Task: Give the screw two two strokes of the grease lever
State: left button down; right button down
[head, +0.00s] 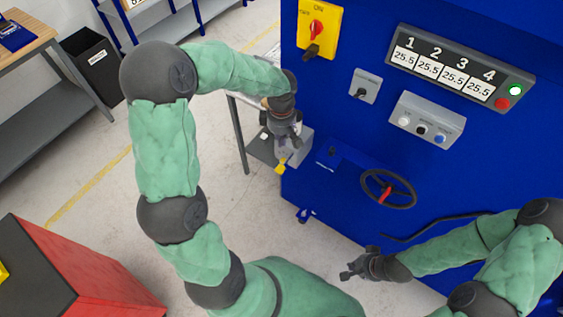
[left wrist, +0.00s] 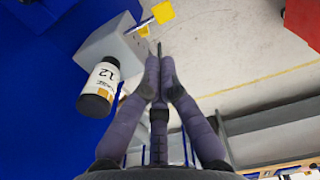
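The grease unit is a grey block (left wrist: 108,42) on the side of the blue machine, with a white bottle (left wrist: 104,76) marked 12. The grease lever, a thin rod with a yellow end (left wrist: 162,12), sticks out from it. The yellow end (head: 280,168) shows below my left gripper in the head view. My left gripper (left wrist: 160,60) has its fingers drawn together, with nothing visible between them; the lever appears just beyond its tips. In the head view my left gripper (head: 287,136) partly covers the grey block (head: 299,146). My right gripper (head: 348,274) hangs over the floor, away from the unit.
The blue machine carries a display (head: 445,76), a button box (head: 426,122), a yellow switch plate (head: 317,30) and a black handwheel (head: 389,189). A grey bench (head: 238,135) stands behind the unit. A red cabinet (head: 100,278) is at the lower left. Floor between is clear.

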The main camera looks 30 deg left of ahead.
aim_at(280, 168)
pick_arm(q)
notch_tip(280, 168, down, 14)
jog(key=shift+b, duration=0.3)
dwell(0.3)
jog(key=f+t+b, duration=0.1)
jog(key=f+b, duration=0.1)
jog(key=b, duration=0.5)
jog(key=f+t+b, duration=0.1)
jog(key=f+b, duration=0.1)
jog(key=b, duration=0.6)
jog(key=shift+s+t, duration=0.4)
jog(key=shift+r, duration=0.5)
jog(key=shift+r+p, duration=0.4)
jog(key=shift+r, duration=0.2)
